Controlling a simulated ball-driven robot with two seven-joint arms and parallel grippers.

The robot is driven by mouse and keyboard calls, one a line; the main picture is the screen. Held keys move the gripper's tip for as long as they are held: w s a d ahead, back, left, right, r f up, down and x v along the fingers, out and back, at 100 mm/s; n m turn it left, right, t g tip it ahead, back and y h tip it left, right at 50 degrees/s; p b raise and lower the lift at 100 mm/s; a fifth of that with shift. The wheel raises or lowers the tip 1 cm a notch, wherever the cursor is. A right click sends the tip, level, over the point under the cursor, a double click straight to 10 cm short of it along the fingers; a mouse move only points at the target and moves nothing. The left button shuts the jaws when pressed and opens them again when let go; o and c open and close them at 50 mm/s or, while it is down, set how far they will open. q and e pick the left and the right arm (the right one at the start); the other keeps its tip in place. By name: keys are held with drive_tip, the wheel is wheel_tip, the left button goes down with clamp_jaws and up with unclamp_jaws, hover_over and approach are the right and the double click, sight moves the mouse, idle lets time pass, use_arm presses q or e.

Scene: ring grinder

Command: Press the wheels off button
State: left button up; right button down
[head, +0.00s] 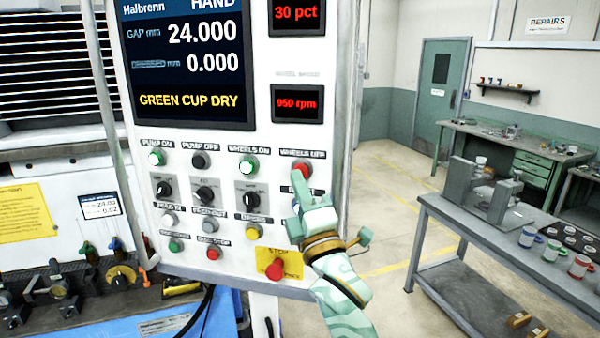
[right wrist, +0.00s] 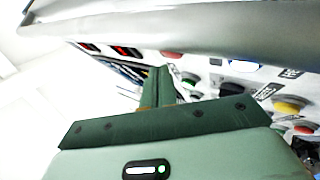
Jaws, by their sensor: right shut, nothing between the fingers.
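The control panel (head: 225,140) fills the middle of the head view. The red WHEELS OFF button (head: 303,166) is at the right end of its top button row, beside the lit green WHEELS ON button (head: 248,167). My right gripper (head: 298,177) is shut and empty, its fingertips at the lower left edge of the red button; I cannot tell whether they touch it. In the right wrist view the shut fingers (right wrist: 160,75) point at the panel, and a red button (right wrist: 172,54) shows just beyond their tips. My left gripper is not in view.
The panel screen (head: 190,60) reads GREEN CUP DRY, and the speed display (head: 297,104) reads 950 rpm. A red stop button (head: 274,269) on a yellow plate sits below, close to my right wrist. A grey table (head: 450,220) with cups stands at right.

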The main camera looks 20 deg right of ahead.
drive_tip(key=shift+w, duration=0.1)
idle(0.3)
drive_tip(key=shift+w+d, duration=0.2)
drive_tip(key=shift+w, duration=0.1)
drive_tip(key=shift+w+d, duration=0.3)
drive_tip(key=shift+w, duration=0.1)
idle(1.1)
drive_tip(key=shift+s+a+p, duration=0.3)
drive_tip(key=shift+s+a, duration=0.15)
drive_tip(key=shift+s, duration=0.35)
